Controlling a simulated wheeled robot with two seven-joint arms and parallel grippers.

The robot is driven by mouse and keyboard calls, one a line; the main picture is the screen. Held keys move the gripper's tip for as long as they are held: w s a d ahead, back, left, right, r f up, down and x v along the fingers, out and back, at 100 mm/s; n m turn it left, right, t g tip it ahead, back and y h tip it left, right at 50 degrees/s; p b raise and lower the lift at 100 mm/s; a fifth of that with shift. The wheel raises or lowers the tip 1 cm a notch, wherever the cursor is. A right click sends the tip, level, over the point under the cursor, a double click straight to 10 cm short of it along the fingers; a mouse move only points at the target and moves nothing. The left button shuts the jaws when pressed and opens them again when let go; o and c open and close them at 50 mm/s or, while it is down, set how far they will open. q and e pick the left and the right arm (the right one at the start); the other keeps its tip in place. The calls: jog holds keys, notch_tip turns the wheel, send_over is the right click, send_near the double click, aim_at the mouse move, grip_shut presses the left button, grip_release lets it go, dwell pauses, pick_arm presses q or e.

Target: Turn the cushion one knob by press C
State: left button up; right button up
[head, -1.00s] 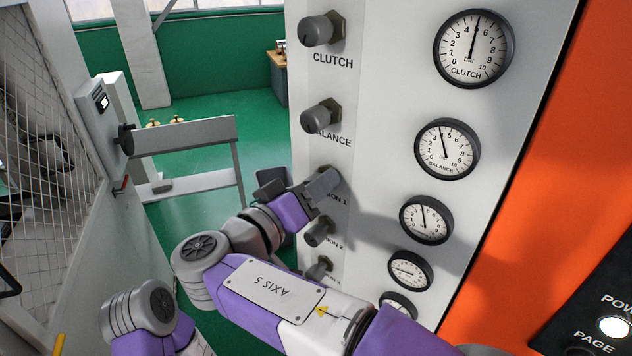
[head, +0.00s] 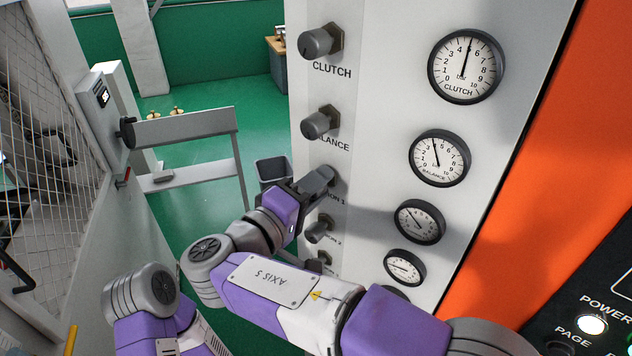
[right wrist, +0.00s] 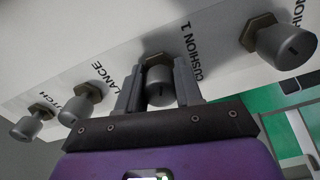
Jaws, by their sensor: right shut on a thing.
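The cushion 1 knob (right wrist: 160,86) is a grey cylinder on a hex collar, and in the right wrist view it sits between my two fingers beside the CUSHION 1 label. My right gripper (head: 318,182) is shut on it and mostly hides it in the head view. The cushion 1 gauge (head: 419,222) is to the right of the knob, with its needle tilted to the upper left. My left gripper is out of view.
The clutch knob (head: 321,41) and balance knob (head: 320,122) are above, and the cushion 2 knob (head: 319,229) is close below. Gauges line the white panel's right side. A grey bin (head: 272,170) and a mesh fence (head: 45,120) are to the left.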

jog(key=shift+f, duration=0.2)
jog(key=o, duration=1)
jog(key=shift+s+r, duration=0.1)
jog(key=shift+b+v, duration=0.35)
jog(key=shift+v, duration=3.4)
